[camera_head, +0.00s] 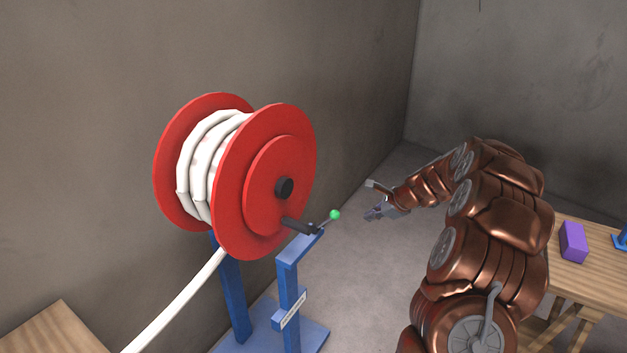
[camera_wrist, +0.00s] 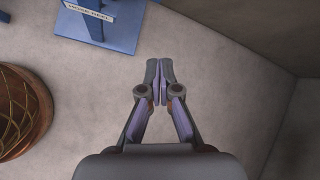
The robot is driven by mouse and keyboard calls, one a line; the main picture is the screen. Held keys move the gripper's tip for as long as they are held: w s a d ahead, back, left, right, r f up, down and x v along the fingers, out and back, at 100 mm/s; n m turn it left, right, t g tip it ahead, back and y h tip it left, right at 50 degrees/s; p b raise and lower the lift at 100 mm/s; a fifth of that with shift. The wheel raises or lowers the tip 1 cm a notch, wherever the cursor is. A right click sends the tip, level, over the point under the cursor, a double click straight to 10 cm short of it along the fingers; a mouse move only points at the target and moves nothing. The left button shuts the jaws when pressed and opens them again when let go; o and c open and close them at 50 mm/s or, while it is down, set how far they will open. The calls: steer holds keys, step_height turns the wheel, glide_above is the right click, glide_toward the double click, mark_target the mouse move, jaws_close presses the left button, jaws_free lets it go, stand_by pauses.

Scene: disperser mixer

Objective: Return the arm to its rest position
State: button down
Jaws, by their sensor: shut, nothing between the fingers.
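My copper arm reaches up and bends toward the left in the head view. My gripper (camera_head: 374,214) is at its end, in free air to the right of the red hose reel (camera_head: 283,140). In the wrist view my gripper (camera_wrist: 160,80) is shut and empty, with its fingertips together above bare floor. The reel carries a white hose (camera_head: 203,160) and a crank with a green knob (camera_head: 335,214). The gripper is apart from the knob.
The reel stands on a blue frame (camera_head: 288,290), whose base (camera_wrist: 112,30) shows at the wrist view's top. A wooden table (camera_head: 590,283) at right bears a purple block (camera_head: 573,242). Another wooden top (camera_head: 50,335) is at lower left.

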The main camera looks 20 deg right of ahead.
steer(key=s+a+r+n+g+y, duration=0.1)
steer(key=s+a+r+n, duration=0.2)
steer(key=a, duration=0.5)
steer(key=s+a+r+n+g+y, duration=0.1)
steer(key=s+a+r+n, duration=0.2)
steer(key=a, duration=0.5)
steer(key=s+a+r+n+g, duration=0.35)
steer(key=s+a+n, duration=0.55)
steer(key=s+a, duration=0.45)
steer(key=s+f+n+g+h, duration=0.1)
steer(key=s+n+g+h, duration=0.3)
steer(key=s, duration=2)
steer(key=n+h, duration=0.1)
steer(key=n, duration=0.4)
steer(key=shift+s+d+f+p, duration=0.3)
steer(key=shift+d+f+p, duration=0.05)
steer(key=shift+d, duration=0.05)
